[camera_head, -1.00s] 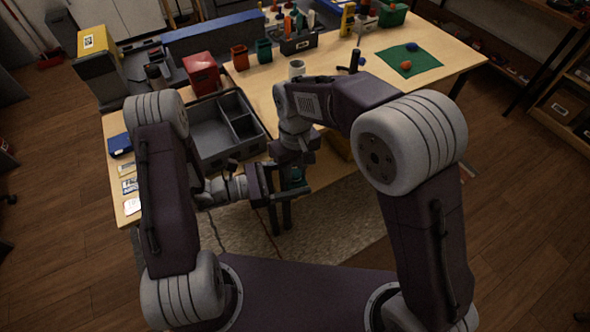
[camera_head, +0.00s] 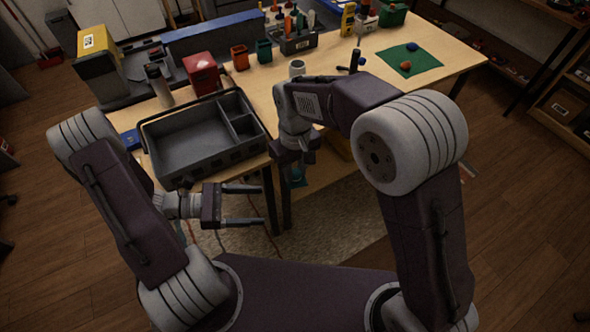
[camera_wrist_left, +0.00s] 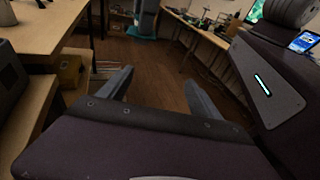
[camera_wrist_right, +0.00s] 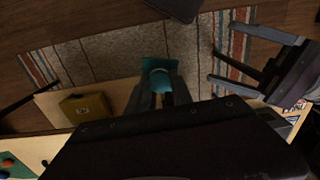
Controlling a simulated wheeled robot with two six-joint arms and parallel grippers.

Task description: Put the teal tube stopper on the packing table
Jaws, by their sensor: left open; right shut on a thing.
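The teal tube stopper (camera_wrist_right: 158,68) is held between the fingers of my right gripper (camera_wrist_right: 162,98), which is shut on it. In the head view a small part of the teal stopper (camera_head: 298,176) shows below the right gripper (camera_head: 292,170), past the table's front edge and above the rug. My left gripper (camera_head: 243,204) is open and empty, to the left of the right one and in front of the table. Its spread fingers also show in the left wrist view (camera_wrist_left: 158,88). The packing table (camera_head: 268,98) is wooden and stands beyond both grippers.
A grey divided tray (camera_head: 190,152) sits at the table's near left edge. A red box (camera_head: 202,72), cups, a tool holder (camera_head: 298,42) and a green mat (camera_head: 425,62) stand or lie farther back. Bare tabletop shows right of the middle.

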